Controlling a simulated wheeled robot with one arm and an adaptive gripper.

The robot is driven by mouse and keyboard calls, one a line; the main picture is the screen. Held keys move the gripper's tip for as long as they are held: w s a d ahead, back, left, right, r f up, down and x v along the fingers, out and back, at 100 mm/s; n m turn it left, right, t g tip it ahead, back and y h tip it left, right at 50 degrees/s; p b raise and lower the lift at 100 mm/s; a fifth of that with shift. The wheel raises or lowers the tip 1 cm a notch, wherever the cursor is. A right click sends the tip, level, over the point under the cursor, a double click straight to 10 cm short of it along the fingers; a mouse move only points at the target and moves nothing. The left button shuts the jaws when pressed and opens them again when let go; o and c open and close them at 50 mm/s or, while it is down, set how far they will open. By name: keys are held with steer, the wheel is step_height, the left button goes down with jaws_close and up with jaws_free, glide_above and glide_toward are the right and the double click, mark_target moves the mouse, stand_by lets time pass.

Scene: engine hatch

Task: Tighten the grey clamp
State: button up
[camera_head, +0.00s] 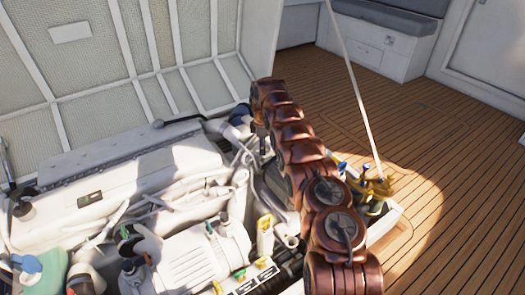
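I cannot pick out the grey clamp with certainty in the head view. The white engine (125,172) fills the left and lower middle, with many pipes and hoses. A grey curved hose (268,198) runs beside my arm at the engine's right side. My copper-coloured arm (300,152) reaches from the bottom right up over the engine's right edge. Its far end is near a pale pipe (218,126) and a dark blue part (240,114). My gripper's fingers do not show; the arm hides that area.
The raised hatch panel (90,60) stands behind the engine. A thin pale rod (352,80) slants down to brass fittings (375,188) right of my arm. Yellow-capped parts (265,235) sit low in the middle. The wooden deck (450,170) on the right is clear.

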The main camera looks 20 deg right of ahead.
steer(key=shift+f, duration=0.85)
jaws_close()
